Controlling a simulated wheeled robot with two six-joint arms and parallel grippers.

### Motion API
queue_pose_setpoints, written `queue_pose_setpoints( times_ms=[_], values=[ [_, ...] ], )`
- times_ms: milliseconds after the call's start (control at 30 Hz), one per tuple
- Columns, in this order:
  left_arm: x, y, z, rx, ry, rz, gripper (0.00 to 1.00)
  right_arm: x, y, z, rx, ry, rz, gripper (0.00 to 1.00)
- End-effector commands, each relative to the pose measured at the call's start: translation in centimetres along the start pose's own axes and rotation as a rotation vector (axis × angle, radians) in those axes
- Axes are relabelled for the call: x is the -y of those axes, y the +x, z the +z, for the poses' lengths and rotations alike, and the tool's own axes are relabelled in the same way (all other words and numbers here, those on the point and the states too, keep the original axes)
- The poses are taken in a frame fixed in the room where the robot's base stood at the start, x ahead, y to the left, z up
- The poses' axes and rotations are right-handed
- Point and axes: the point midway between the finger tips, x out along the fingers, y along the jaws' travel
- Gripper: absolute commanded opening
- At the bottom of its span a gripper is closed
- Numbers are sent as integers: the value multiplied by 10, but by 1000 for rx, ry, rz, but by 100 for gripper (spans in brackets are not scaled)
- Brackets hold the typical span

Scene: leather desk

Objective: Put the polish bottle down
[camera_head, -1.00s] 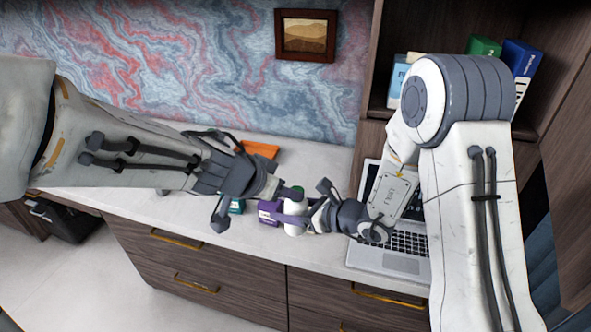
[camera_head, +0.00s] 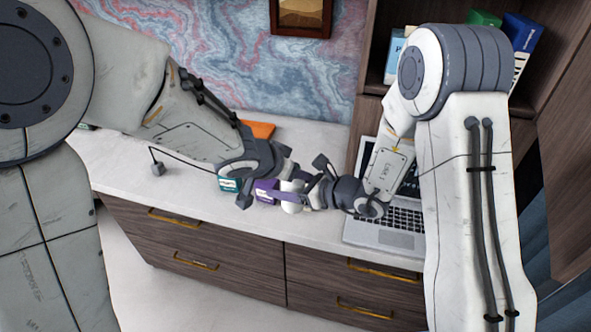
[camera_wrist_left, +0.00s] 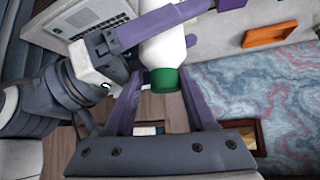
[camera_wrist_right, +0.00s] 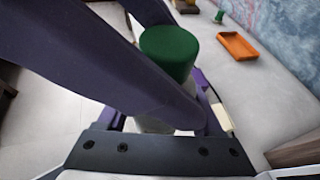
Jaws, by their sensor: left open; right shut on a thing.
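The polish bottle, white with a green cap, is held by my right gripper (camera_head: 296,197) above the desk. Its white body (camera_head: 291,207) is partly hidden in the head view. In the right wrist view the green cap (camera_wrist_right: 168,52) rises above the purple fingers, with some white body below. My left gripper (camera_head: 270,192) is open beside the bottle. In the left wrist view its spread purple fingers (camera_wrist_left: 163,82) point toward the bottle (camera_wrist_left: 163,45), cap end nearest. A right gripper finger crosses the white body there. Whether the left fingers touch the bottle is unclear.
An orange tray (camera_head: 260,130) lies farther back. An open laptop (camera_head: 385,236) stands right of the bottle.

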Motion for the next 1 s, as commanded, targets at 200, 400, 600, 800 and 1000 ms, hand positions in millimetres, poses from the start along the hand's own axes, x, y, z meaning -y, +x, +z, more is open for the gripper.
queue_pose_setpoints(
  times_ms=[200, 400, 600, 800, 1000],
  values=[
    [0, 3, 0, 1, 0, 0, 56, 0, 0, 1, 2, -1, 0, 0],
    [0, 2, 0, 1, 0, 0, 34, 0, 0, 1, 2, -1, 0, 0],
    [-2, 2, 0, 0, 2, 4, 0, 1, 0, 2, 4, -2, -1, 0],
    [-1, 2, 0, -2, 1, 2, 0, 0, 0, 1, 3, -2, -1, 100],
    [0, 2, 0, -2, 1, 1, 0, 1, -4, 1, 2, -1, -1, 100]
  ],
)
